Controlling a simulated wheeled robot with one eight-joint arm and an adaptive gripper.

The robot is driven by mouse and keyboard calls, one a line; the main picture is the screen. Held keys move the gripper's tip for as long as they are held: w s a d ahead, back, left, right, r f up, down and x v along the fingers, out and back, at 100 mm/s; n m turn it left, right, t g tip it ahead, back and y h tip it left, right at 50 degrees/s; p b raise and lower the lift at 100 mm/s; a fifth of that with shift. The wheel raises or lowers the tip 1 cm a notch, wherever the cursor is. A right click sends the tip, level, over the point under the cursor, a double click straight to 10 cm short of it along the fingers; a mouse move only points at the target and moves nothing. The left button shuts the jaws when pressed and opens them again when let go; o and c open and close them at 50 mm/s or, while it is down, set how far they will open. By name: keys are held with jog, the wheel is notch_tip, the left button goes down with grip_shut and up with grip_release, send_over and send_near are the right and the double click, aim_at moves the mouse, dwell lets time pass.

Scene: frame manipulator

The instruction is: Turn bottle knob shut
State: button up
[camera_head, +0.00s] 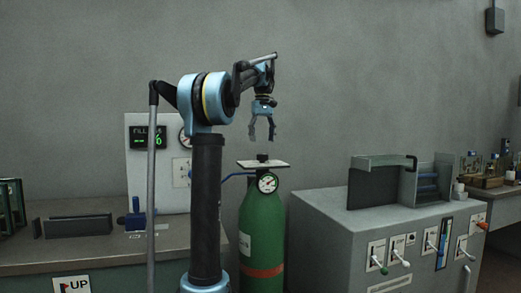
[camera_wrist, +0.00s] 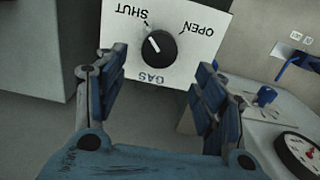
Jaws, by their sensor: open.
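A green gas bottle (camera_head: 262,225) stands upright between the bench and the grey machine. A white plate (camera_head: 280,166) sits on its top, with a small black knob (camera_head: 262,157) on it. In the wrist view the plate (camera_wrist: 180,75) reads SHUT, OPEN and GAS upside down. The round knob (camera_wrist: 160,48) has a white mark pointing up-left, roughly toward SHUT. My gripper (camera_head: 262,138) is open and points down above the knob, apart from it. In the wrist view its fingers (camera_wrist: 160,62) are spread on both sides of the knob, with nothing between them.
A round gauge (camera_head: 267,183) and a blue pipe (camera_head: 236,176) are at the bottle's neck. A grey machine (camera_head: 335,235) with levers stands close on the right. A bench (camera_head: 100,250) with a display panel (camera_head: 137,165) is on the left.

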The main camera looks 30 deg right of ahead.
jog(key=shift+r, duration=2.35)
